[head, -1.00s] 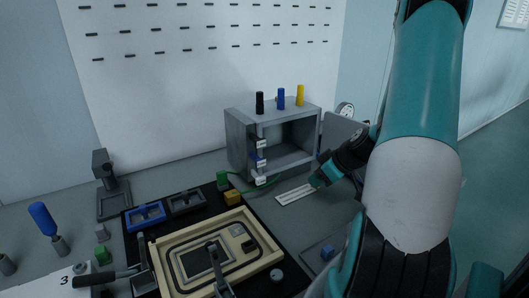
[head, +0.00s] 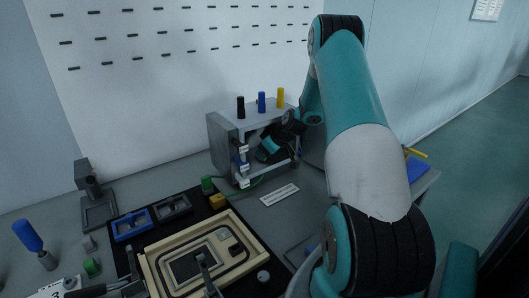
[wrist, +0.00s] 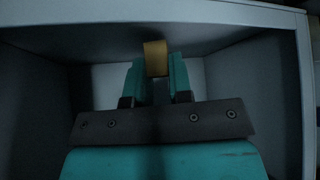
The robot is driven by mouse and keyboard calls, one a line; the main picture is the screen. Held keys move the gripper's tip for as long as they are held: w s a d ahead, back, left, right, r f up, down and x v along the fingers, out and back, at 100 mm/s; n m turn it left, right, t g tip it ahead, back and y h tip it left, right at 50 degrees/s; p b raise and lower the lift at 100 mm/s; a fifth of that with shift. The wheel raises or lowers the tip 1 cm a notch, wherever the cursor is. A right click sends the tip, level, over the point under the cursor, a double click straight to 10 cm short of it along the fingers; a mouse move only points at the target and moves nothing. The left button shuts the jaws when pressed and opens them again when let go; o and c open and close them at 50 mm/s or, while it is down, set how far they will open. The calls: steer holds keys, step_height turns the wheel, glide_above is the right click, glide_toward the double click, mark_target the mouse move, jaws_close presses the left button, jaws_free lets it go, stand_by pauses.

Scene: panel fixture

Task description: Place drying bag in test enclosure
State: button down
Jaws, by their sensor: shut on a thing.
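The test enclosure is a grey open-fronted box (head: 219,145) at the back of the bench. My gripper (wrist: 156,72) reaches in through its open front, and its inner walls (wrist: 238,80) surround the fingers in the wrist view. The gripper is shut on a small yellow-tan piece, seemingly the drying bag (wrist: 155,56), held between the fingertips. In the head view my wrist blocks much of the opening, and the bag is not seen there. I cannot tell whether the bag touches the enclosure floor or back wall.
Black, blue and yellow posts (head: 261,102) stand on the enclosure's top. Tagged connectors (head: 241,166) line its front left edge, with a green cable below. A white labelled strip (head: 280,194) and a beige-framed panel (head: 205,258) lie in front.

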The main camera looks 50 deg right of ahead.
steer(key=shift+s+f, duration=0.1)
steer(key=shift+f, duration=0.2)
steer(key=shift+f, duration=0.2)
steer(key=c, duration=1)
jaws_free()
steer(key=shift+c, duration=0.2)
steer(key=shift+r, duration=0.15)
steer(key=shift+s+r, duration=0.1)
steer(key=shift+r, duration=0.1)
steer(key=b+v, duration=0.1)
steer(key=v, duration=0.3)
steer(key=shift+s+d+r, duration=0.15)
steer(key=shift+s+r, duration=0.05)
steer(key=s+d+b, duration=0.1)
steer(key=s+b, duration=0.1)
steer(key=s, duration=1)
steer(key=shift+d, duration=0.3)
